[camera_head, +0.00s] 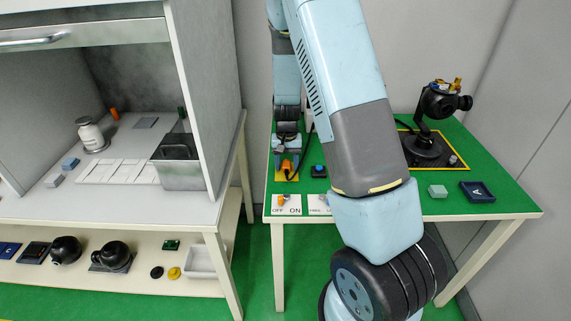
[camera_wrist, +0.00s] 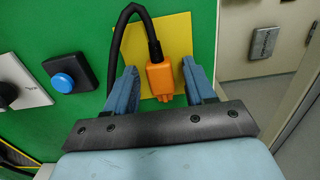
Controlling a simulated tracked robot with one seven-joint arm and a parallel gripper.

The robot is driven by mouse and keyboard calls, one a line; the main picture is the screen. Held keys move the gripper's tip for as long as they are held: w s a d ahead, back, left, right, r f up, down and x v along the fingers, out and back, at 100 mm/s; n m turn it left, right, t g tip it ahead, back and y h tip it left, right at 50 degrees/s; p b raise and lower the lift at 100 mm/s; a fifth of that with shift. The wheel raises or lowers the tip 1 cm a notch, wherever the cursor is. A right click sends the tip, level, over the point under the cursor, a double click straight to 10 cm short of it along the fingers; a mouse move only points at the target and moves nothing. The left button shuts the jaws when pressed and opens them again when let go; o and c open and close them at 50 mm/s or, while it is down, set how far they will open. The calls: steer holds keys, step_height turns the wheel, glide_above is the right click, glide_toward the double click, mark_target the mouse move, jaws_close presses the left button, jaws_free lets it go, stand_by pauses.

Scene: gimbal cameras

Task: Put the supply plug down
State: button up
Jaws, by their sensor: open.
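The supply plug (camera_wrist: 160,76) is orange with a black cable. It lies on a yellow patch (camera_wrist: 177,35) on the green table. In the wrist view it is between my gripper's two blue fingers (camera_wrist: 160,90), with a visible gap on each side. My gripper is open around it. In the head view the plug (camera_head: 287,167) shows small at the left side of the green table, just under my gripper (camera_head: 285,160). The cable runs up from the plug and bends to the left in the wrist view.
A blue push button (camera_head: 318,171) stands close beside the yellow patch. An OFF/ON panel (camera_head: 287,205) lies at the table's front edge. A black gimbal camera (camera_head: 428,145) stands at the right on a black base. A small green block (camera_head: 438,191) and a dark tray (camera_head: 477,192) lie near it.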

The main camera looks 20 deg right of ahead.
mark_target(286, 164)
step_height(286, 164, up, 12)
steer(key=s+r+n+t, duration=0.1)
steer(key=s+r, duration=0.5)
steer(key=r, duration=0.2)
steer(key=s+r+n+t, duration=0.1)
steer(key=s+r+t, duration=0.1)
steer(key=s+r, duration=0.55)
steer(key=s+r+t, duration=0.1)
steer(key=s+r, duration=0.3)
steer(key=s, duration=0.3)
steer(key=s+r+n+t, duration=0.1)
steer(key=s+r, duration=0.3)
steer(key=s, duration=0.4)
steer(key=shift+a+r+n+t, duration=0.2)
steer(key=shift+n+t, duration=0.1)
steer(key=shift+t, duration=0.2)
